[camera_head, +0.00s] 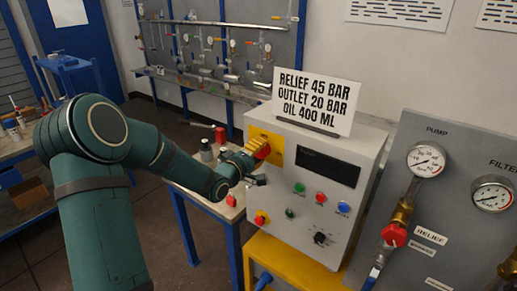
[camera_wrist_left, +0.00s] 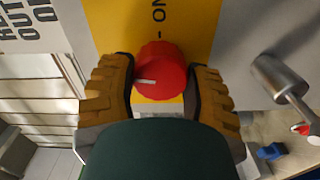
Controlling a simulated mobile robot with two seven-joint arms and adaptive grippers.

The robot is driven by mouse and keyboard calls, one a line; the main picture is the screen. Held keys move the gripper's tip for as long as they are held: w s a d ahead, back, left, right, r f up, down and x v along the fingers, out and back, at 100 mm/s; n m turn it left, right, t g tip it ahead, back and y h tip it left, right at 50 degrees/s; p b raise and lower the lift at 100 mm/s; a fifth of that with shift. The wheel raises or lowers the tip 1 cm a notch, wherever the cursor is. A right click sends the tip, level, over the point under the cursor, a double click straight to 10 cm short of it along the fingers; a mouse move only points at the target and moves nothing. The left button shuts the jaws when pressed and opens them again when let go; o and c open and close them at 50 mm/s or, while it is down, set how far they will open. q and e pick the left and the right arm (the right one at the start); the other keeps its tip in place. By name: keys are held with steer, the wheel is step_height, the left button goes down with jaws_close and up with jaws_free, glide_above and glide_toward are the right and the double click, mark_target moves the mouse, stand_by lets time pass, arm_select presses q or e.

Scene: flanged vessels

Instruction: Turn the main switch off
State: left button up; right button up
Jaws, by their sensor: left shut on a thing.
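The main switch is a red rotary knob (camera_head: 263,152) on a yellow plate (camera_head: 277,146) at the upper left of the grey control box front. In the left wrist view the knob (camera_wrist_left: 161,72) sits between my two yellow-brown fingers. A white mark on the knob lies almost level and points left in that view. The letters "ON" and a short line show on the yellow plate (camera_wrist_left: 190,22) above it. My left gripper (camera_head: 250,158) is shut on the knob. The plate's other end is hidden behind my gripper. My right gripper is not in view.
The control box (camera_head: 290,235) has a dark display (camera_head: 327,161), several coloured buttons and a red knob on yellow (camera_head: 261,218) below. A sign (camera_head: 316,97) stands on top. A gauge panel (camera_head: 450,180) is at the right. A metal handle-like part (camera_wrist_left: 285,80) is beside my fingers.

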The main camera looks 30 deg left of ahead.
arm_select(q)
steer(key=shift+n+p, duration=0.4)
steer(key=shift+n, duration=0.6)
steer(key=o, duration=1.2)
steer(key=s, duration=0.8)
steer(key=s+a, duration=0.1)
steer(key=s, duration=0.3)
